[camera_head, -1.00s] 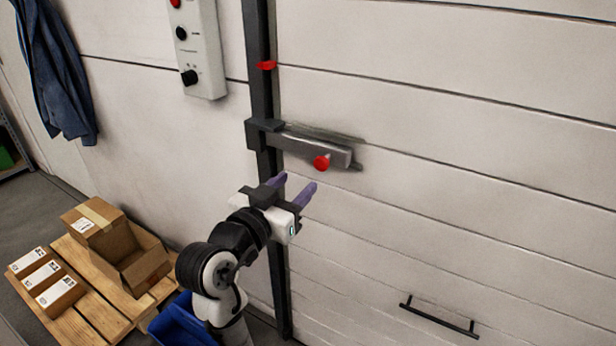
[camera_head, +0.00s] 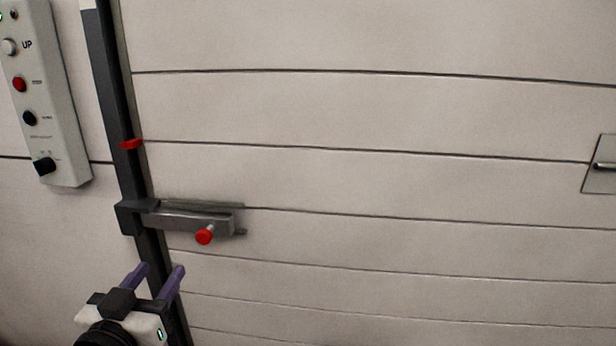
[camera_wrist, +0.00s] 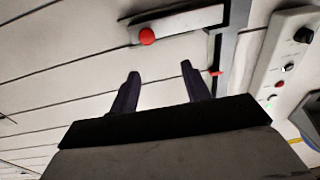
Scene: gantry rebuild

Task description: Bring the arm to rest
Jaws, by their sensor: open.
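My gripper (camera_head: 158,279) is in the lower left of the head view, with its two purple fingers spread apart and nothing between them. It is below the metal slide bolt (camera_head: 185,219) with the red knob (camera_head: 204,236) and apart from it. In the wrist view, the open fingers (camera_wrist: 158,88) point toward the white panelled door, and the bolt (camera_wrist: 185,22) with its red knob (camera_wrist: 147,36) lies beyond the fingertips. Most of my arm is outside the head view.
A dark vertical rail (camera_head: 115,105) with a red tab (camera_head: 131,144) runs beside the door (camera_head: 380,110). A control box (camera_head: 48,110) with several buttons and a knob hangs on the left. A metal plate with a handle (camera_head: 603,166) is at the right edge.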

